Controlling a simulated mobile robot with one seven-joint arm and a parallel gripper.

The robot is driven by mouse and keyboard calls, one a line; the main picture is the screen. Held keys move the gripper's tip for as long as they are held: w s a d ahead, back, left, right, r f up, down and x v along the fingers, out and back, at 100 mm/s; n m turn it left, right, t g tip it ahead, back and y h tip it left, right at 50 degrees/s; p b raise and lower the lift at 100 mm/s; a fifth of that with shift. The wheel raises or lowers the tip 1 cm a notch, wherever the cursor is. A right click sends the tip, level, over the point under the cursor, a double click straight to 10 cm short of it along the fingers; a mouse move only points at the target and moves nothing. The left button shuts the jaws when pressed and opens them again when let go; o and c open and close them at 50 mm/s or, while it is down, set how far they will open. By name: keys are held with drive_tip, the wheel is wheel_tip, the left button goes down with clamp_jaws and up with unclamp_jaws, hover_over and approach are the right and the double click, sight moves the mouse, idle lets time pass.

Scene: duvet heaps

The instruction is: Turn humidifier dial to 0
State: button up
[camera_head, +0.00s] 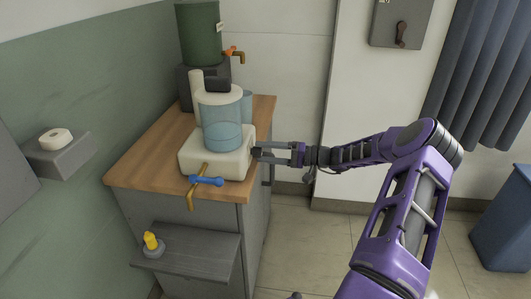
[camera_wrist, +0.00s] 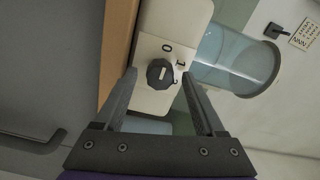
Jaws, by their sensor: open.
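The humidifier has a cream base (camera_head: 206,164) and a clear bluish tank (camera_head: 221,118), and stands on the wooden cabinet top. Its dark dial (camera_wrist: 160,74) is on the base's right side, facing my gripper, with a pale mark on its face. In the wrist view a printed 0 (camera_wrist: 166,47) is just above the dial, with other small marks to its right, partly unclear. My gripper (camera_head: 264,153) is open at that side of the base. In the wrist view its two fingers straddle the dial, left and right; I cannot tell whether they touch it.
The wooden cabinet top (camera_head: 140,172) also holds a green dispenser (camera_head: 198,35) at the back. A grey shelf with a yellow bottle (camera_head: 151,241) juts out below.

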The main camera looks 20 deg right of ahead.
drive_tip(key=v, duration=1.7)
drive_tip(key=shift+s, duration=0.2)
drive_tip(key=shift+d, duration=0.15)
